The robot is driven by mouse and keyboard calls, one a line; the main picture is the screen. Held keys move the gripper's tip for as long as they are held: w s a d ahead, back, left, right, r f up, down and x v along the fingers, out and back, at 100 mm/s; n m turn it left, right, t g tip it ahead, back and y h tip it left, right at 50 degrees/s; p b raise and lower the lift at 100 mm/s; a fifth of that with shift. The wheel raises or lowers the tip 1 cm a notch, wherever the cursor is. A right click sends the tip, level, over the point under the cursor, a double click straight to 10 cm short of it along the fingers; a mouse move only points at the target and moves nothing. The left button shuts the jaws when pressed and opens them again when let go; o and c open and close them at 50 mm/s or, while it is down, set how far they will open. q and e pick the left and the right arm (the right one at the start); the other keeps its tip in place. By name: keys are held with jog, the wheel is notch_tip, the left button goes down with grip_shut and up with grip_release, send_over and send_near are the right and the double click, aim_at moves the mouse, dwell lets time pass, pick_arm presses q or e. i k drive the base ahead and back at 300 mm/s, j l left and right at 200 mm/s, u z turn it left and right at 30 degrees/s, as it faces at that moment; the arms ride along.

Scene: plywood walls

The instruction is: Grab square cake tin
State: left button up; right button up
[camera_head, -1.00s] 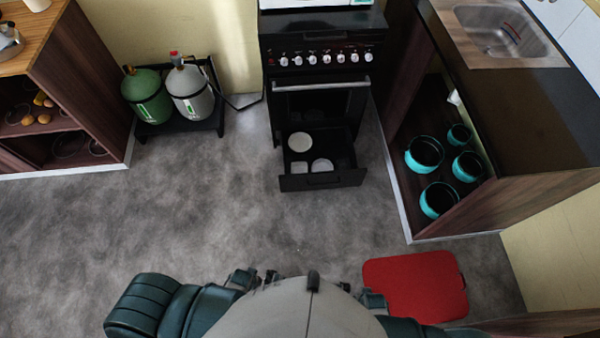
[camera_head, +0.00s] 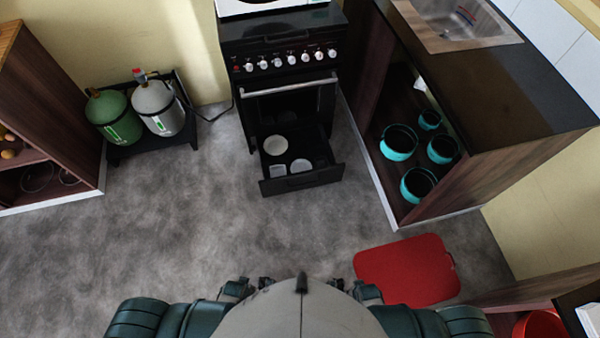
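The open drawer (camera_head: 306,181) at the bottom of the black stove holds several pale tins. A small squarish tin (camera_head: 277,171) lies at its front left. A round tin (camera_head: 276,145) lies behind it, and another pale tin (camera_head: 301,166) lies to its right, its shape hard to tell. My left gripper (camera_head: 265,283) and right gripper (camera_head: 337,283) show only as small dark parts close to my body, far from the drawer. Their fingers are too small and hidden to tell open from shut.
The black stove (camera_head: 285,45) stands at the back. Teal pots (camera_head: 398,143) sit on a low shelf at the right. A red mat (camera_head: 407,271) lies on the floor at the right front. Gas bottles (camera_head: 114,117) stand at the back left. The grey floor (camera_head: 200,215) before the drawer is clear.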

aim_at(279, 170)
jog(key=i+j+z, duration=0.1)
jog(key=i+j, duration=0.4)
jog(key=i+j+z, duration=0.1)
jog(key=i+j, duration=0.35)
jog(key=i+j+z, duration=0.1)
jog(key=i+j, duration=0.35)
jog(key=j, duration=0.25)
